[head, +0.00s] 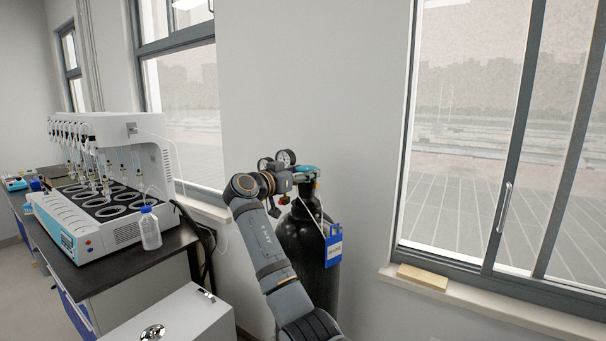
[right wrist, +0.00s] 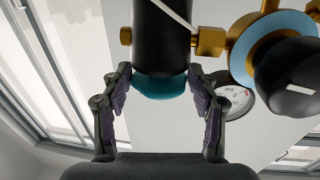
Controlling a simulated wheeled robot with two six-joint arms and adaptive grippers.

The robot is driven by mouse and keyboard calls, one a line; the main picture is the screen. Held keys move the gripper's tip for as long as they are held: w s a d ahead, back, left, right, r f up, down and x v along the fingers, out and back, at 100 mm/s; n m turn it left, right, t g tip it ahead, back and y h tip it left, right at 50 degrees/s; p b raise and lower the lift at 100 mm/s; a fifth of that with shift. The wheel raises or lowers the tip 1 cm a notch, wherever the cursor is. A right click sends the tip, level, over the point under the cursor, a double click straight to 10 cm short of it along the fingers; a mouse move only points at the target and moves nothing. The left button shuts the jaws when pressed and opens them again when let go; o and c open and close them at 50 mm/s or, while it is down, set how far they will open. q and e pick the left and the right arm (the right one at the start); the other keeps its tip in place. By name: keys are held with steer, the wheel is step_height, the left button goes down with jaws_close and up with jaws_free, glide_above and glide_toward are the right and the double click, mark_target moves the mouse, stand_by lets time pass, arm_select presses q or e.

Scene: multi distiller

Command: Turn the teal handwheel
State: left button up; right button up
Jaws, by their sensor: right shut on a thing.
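The teal handwheel (head: 307,169) sits on top of the valve of the black gas cylinder (head: 307,243). In the right wrist view the teal handwheel (right wrist: 160,86) is between the two fingers of my right gripper (right wrist: 160,78), at the end of the dark valve body. My right gripper (head: 297,177) is shut on it, with one finger on each side. In the head view the wrist and fingers hide part of the valve. My left gripper is not in view.
Pressure gauges (head: 285,157) and brass fittings (right wrist: 210,42) are close to the gripper. A black knob (right wrist: 288,75) is to the right in the wrist view. A blue tag (head: 333,246) hangs on the cylinder. The distiller (head: 125,235) stands on a bench at left.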

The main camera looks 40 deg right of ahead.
steer(key=shift+r, duration=0.1)
steer(key=o, duration=1)
steer(key=shift+d, duration=0.15)
steer(key=shift+o, duration=0.2)
steer(key=s+a, duration=0.1)
steer(key=a, duration=0.7)
steer(key=shift+s, duration=0.25)
